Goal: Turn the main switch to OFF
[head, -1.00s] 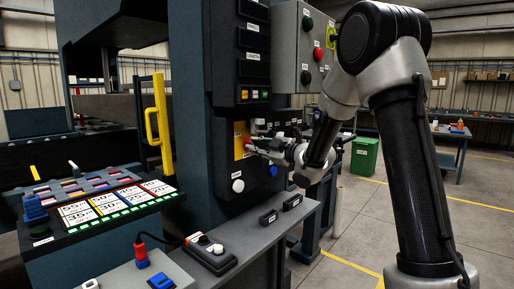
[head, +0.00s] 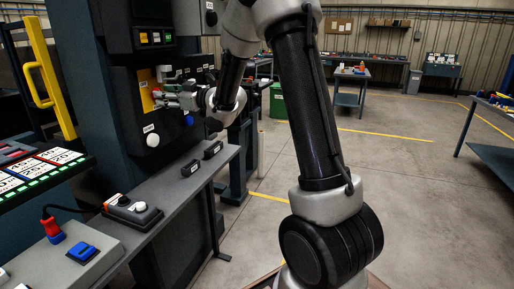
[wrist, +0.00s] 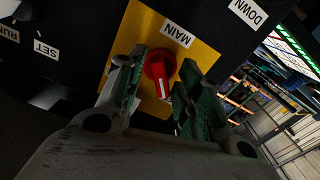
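The main switch is a red rotary knob (wrist: 160,68) with a white mark, on a yellow plate (wrist: 205,55) labelled MAIN in the wrist view. The mark points toward the bottom of that picture, toward my gripper. My gripper (wrist: 158,90) is open, with one greenish finger on each side of the knob. Gaps seem to show beside the knob; I cannot tell whether either finger touches it. In the head view my gripper (head: 164,95) is at the yellow plate (head: 145,90) on the dark press column. The knob cannot be made out there.
A grey shelf (head: 175,192) with small control boxes runs under the panel. DOWN (wrist: 248,12) and SET (wrist: 45,48) labels flank the switch.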

